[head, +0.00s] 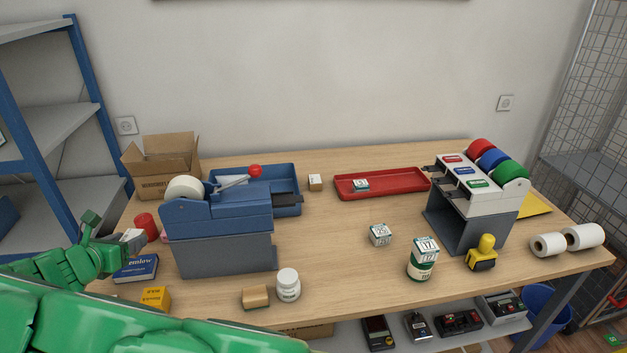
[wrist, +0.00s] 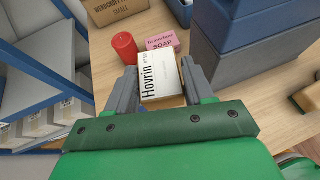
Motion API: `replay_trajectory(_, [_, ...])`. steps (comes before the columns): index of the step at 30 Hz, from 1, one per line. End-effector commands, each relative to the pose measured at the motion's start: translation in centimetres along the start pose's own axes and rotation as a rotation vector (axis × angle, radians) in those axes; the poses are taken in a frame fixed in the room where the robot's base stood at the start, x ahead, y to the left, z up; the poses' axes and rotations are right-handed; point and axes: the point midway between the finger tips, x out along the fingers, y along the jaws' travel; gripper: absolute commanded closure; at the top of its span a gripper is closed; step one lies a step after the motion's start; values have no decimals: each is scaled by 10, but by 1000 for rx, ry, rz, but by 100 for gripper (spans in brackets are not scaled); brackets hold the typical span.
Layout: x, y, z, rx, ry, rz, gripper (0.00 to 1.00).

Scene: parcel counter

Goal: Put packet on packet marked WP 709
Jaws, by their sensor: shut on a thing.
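My gripper (wrist: 161,82) is shut on a white packet (wrist: 163,76) with "Hovrin" on its face and small print too fine to read. In the head view the gripper (head: 113,246) and the held packet (head: 131,236) are at the left end of the counter, above a blue "emlow" box (head: 136,268). No marking WP 709 is legible in either view. A yellow packet (head: 156,297) lies near the front left edge, and a tan packet (head: 255,296) lies to its right; their markings cannot be read.
A red cylinder (wrist: 124,46) and a pink soap box (wrist: 161,43) stand just beyond the held packet. A blue tape machine (head: 217,230) stands right of the gripper. A white bottle (head: 288,285) is near the front edge. The counter's middle (head: 325,235) is clear.

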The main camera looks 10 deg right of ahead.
Motion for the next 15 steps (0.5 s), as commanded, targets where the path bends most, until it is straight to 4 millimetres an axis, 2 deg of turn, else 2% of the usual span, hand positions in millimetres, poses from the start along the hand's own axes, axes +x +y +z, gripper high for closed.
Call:
replay_trajectory(3, [5, 20, 29, -4, -1, 24, 81])
replay_trajectory(6, [10, 31, 53, -19, -1, 48, 81])
replay_trajectory(11, [21, 41, 92, -45, -2, 102, 81])
replay_trajectory(15, [40, 38, 126, -74, 0, 159, 81])
